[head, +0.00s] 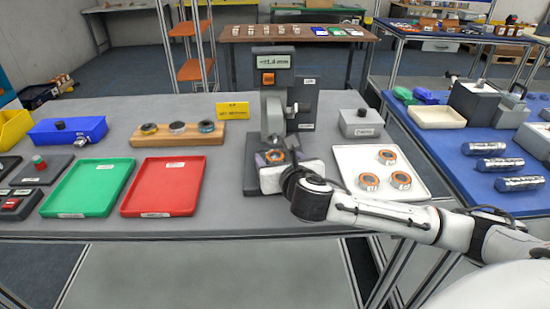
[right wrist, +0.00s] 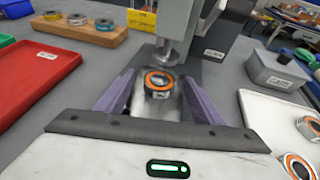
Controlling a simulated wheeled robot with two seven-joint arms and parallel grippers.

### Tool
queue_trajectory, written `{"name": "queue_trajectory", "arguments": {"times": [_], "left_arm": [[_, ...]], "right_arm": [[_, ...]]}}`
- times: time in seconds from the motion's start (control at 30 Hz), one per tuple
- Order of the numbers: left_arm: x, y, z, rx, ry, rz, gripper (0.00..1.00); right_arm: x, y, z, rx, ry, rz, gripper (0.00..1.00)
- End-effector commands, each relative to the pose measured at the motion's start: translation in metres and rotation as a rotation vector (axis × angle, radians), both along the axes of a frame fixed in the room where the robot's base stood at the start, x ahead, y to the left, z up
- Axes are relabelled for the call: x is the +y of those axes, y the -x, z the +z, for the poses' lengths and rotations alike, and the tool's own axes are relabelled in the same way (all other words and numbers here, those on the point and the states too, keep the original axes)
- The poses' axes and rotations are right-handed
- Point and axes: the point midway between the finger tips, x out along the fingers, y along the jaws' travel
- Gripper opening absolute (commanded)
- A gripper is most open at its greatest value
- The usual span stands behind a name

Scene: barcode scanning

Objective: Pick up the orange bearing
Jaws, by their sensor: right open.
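An orange-ringed bearing (right wrist: 159,83) sits on the base of the grey gauge stand, beneath its spindle (right wrist: 167,52). In the head view this bearing (head: 274,156) shows small at the foot of the gauge stand (head: 273,100), partly blocked by my gripper. My right gripper (head: 277,158) reaches in from the front. In the right wrist view its two purple fingers (right wrist: 160,88) are open, one on each side of the bearing, with gaps visible. Several more orange bearings (head: 369,182) lie on the white tray (head: 350,153) to the right. My left gripper is not in view.
A red tray (head: 163,187) and a green tray (head: 88,187) lie left of the gauge. A wooden block (head: 150,140) with several rings and a yellow sign (head: 232,110) stand behind. A grey box (head: 361,123) sits behind the white tray.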

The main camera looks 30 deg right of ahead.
Motion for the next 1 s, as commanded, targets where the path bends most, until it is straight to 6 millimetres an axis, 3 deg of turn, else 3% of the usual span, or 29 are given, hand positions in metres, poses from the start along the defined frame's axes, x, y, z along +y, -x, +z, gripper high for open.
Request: {"name": "queue_trajectory", "arguments": {"times": [0.27, 0.6, 0.87, 1.0], "left_arm": [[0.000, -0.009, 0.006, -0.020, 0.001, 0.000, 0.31], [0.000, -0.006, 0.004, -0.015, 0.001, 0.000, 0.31], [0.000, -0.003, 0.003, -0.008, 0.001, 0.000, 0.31], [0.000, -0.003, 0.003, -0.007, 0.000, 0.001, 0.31]], "right_arm": [[-0.001, -0.005, -0.002, 0.000, 0.000, 0.001, 0.62], [-0.002, -0.005, -0.001, -0.001, 0.000, 0.001, 0.10], [-0.002, -0.005, 0.001, -0.002, 0.000, 0.001, 0.10], [-0.002, -0.005, 0.012, -0.005, 0.002, 0.000, 0.10]]}}
